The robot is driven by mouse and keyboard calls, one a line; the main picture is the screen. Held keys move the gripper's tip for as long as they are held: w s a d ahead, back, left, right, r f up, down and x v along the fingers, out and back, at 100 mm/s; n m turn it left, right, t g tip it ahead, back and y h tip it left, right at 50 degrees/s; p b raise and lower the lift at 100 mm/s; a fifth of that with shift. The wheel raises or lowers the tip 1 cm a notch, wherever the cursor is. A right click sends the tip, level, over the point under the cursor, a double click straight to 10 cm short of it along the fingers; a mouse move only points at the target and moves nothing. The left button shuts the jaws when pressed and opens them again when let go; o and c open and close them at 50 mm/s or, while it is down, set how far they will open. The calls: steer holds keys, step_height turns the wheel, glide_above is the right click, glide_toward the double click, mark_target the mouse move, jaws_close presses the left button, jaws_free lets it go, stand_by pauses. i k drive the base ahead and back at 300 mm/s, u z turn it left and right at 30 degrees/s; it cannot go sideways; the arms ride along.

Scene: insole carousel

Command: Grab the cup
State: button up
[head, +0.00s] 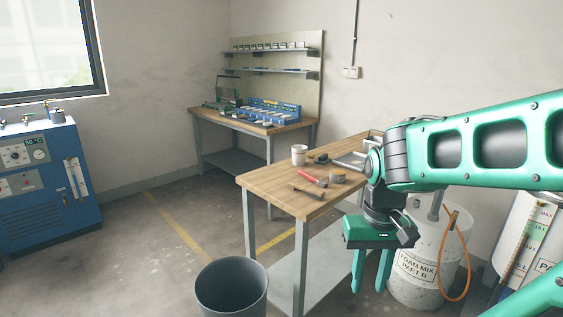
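A small whitish cup (299,155) stands upright near the left back edge of the wooden table (264,183). My gripper (371,284) hangs pointing down in front of the table's right side, nearer to me than the cup and to its lower right. Its two green fingers are spread apart with nothing seen between them. The cup is clear of the gripper and not touched by it. My arm hides the table's right part.
On the table lie a red-handled tool (313,179), a hammer-like tool (306,190) and a small round tin (337,175). A grey bin (231,290) stands on the floor in front. A white drum (416,266) stands behind my gripper. A blue machine (45,185) is at left.

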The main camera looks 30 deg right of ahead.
mark_target(299, 151)
steer(key=u, duration=1.55)
steer(key=k, duration=1.35)
steer(key=z, duration=1.9)
steer(key=i, duration=1)
steer(key=u, duration=0.05)
